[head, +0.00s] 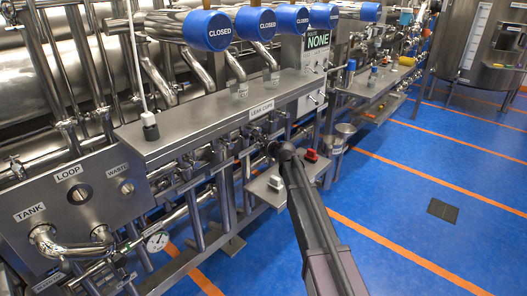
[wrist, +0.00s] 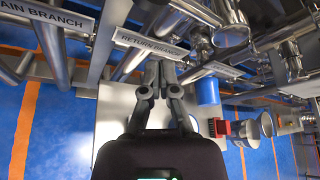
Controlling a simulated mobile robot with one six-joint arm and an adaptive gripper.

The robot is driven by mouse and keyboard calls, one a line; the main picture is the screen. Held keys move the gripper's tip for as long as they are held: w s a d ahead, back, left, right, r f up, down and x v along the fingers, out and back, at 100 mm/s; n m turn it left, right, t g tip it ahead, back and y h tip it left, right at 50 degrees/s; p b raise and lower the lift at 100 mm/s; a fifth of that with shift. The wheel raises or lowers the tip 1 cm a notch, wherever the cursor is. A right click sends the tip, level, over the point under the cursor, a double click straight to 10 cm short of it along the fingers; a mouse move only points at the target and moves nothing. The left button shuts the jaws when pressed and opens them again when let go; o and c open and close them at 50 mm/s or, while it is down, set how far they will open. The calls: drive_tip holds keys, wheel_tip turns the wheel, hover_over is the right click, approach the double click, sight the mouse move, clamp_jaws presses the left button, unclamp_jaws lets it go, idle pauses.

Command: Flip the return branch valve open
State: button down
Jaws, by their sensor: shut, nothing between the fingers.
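The RETURN BRANCH label (wrist: 150,44) is on a steel plate at the top middle of the wrist view. My gripper (wrist: 160,66) is shut and empty, its fingertips just below that label in the picture. In the head view my gripper (head: 273,148) is at the pipework under the front of the steel shelf, partly hidden by my own arm. I cannot clearly make out the return branch valve's handle or its position; steel pipes and fittings (wrist: 210,70) lie close to the right of the fingertips.
A MAIN BRANCH label (wrist: 45,14), partly cut off, is at upper left. A blue cylinder (wrist: 207,92) and a red block (wrist: 219,127) stand right of my gripper. The steel shelf (head: 205,118) overhangs the pipes. Open blue floor (head: 400,200) lies to the right.

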drive_tip(key=shift+s+a+r+p, duration=0.2)
drive_tip(key=shift+a+r+p, duration=1.15)
drive_tip(key=shift+p, duration=0.25)
drive_tip(key=shift+d, duration=0.1)
drive_tip(key=shift+d+r, duration=0.15)
drive_tip(key=shift+d, duration=0.1)
